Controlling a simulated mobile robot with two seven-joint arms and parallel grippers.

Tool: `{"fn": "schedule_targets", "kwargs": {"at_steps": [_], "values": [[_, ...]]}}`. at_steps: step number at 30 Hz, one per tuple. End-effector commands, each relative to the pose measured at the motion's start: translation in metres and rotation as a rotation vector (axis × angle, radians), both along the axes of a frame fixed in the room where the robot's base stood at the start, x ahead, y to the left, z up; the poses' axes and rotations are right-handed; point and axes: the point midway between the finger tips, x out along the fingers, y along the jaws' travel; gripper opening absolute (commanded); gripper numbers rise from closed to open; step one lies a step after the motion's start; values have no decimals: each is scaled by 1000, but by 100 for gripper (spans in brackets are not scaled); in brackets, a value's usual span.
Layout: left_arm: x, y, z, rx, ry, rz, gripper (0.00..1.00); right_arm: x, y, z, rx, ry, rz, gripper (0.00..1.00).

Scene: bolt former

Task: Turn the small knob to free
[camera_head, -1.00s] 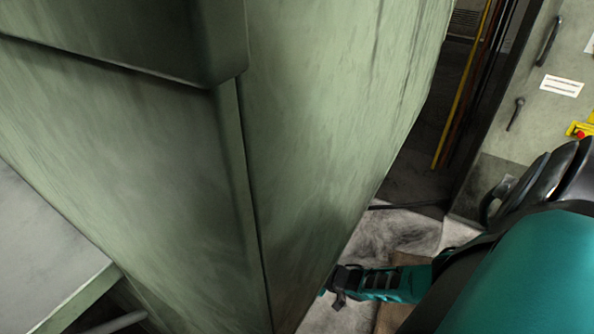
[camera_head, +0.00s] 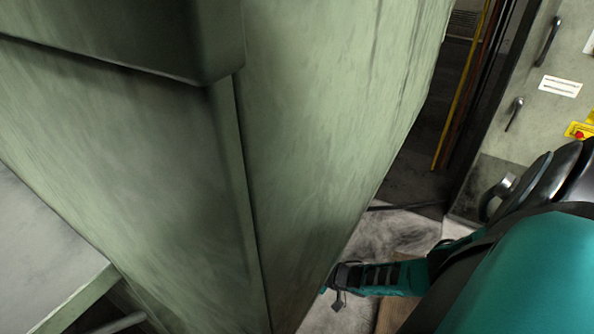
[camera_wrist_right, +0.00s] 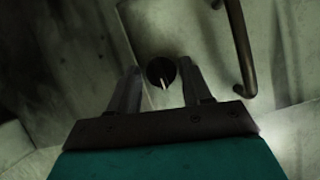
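The small knob (camera_wrist_right: 161,72) is round and black with a pale pointer mark, on a greenish-grey panel in the right wrist view. My right gripper (camera_wrist_right: 161,68) is open, with one finger on each side of the knob as seen in this view. A gap shows between knob and fingers; I cannot tell how deep the fingertips reach. In the head view my right gripper (camera_head: 338,286) shows low beside the green machine's edge, and the knob is hidden there. My left gripper is not in view.
A dark bar handle (camera_wrist_right: 241,50) is right of the knob. The large green machine housing (camera_head: 320,130) fills the head view's middle. A grey table (camera_head: 45,250) is at lower left. A cabinet with handles (camera_head: 514,113) and a red button (camera_head: 579,134) stands at right.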

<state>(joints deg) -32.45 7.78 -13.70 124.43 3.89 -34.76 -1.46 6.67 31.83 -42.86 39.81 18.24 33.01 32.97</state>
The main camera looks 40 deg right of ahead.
Motion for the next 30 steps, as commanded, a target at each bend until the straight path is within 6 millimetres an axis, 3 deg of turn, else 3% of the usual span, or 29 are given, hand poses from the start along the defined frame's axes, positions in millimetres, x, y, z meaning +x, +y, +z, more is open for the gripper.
{"fn": "schedule_targets", "kwargs": {"at_steps": [4,14,21,30], "values": [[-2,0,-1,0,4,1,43,0,1,0,0,1,2,62],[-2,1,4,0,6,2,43,-8,-1,5,-1,2,4,62],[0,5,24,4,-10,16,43,-48,-14,29,-2,4,3,62],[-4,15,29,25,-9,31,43,-97,-29,52,0,2,3,62]]}}
